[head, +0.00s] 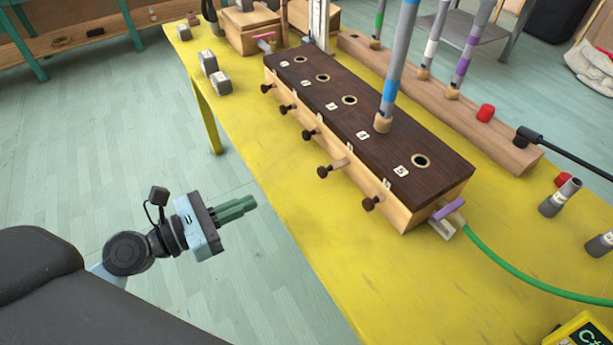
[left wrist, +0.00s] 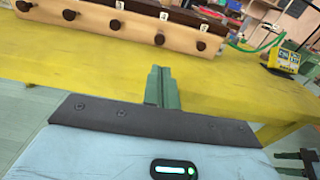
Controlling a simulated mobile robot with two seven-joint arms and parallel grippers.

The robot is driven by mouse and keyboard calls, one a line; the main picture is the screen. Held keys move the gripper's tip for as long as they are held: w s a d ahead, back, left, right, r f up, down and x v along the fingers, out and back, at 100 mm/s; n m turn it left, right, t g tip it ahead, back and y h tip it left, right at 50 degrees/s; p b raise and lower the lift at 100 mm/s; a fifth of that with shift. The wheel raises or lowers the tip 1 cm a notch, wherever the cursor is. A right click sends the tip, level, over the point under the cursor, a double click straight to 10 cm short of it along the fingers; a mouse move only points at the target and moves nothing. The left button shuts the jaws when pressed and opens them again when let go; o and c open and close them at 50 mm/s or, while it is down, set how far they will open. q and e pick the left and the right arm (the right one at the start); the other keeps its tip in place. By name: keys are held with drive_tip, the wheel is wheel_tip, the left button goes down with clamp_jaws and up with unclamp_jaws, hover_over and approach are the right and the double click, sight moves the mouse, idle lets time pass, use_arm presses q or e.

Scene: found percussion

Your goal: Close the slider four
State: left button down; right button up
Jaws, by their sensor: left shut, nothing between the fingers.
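A long wooden box with a dark top (head: 375,150) lies on the yellow table, with several dark slider knobs along its near side. Slider four's knob (head: 324,171) stands out from the box on a pale rod that shows. The other knobs sit closer to the box face. A blue-banded tube (head: 391,80) stands in the fourth hole. My left gripper (head: 252,203) is shut and empty, off the table's near edge and apart from the knobs. In the left wrist view its green fingers (left wrist: 162,75) are together, with the knobs beyond them.
The yellow table (head: 310,235) has a bare strip before the box. Small grey blocks (head: 214,71) stand at the table's far left. A green hose (head: 510,270) leaves the box's right end. A wooden rail (head: 440,95) with tubes lies behind the box.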

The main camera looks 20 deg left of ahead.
sight(320, 171)
use_arm(q)
drive_tip(key=p+x, duration=0.1)
drive_tip(key=x, duration=1.2)
drive_tip(key=shift+w+d, duration=0.2)
drive_tip(key=shift+d, duration=0.05)
drive_tip(key=shift+w+d, duration=0.15)
drive_tip(key=shift+w, duration=0.05)
drive_tip(key=p+x, duration=0.1)
drive_tip(key=x, duration=0.2)
drive_tip(key=shift+r, duration=0.2)
drive_tip(key=shift+p, duration=0.3)
drive_tip(key=shift+d, duration=0.1)
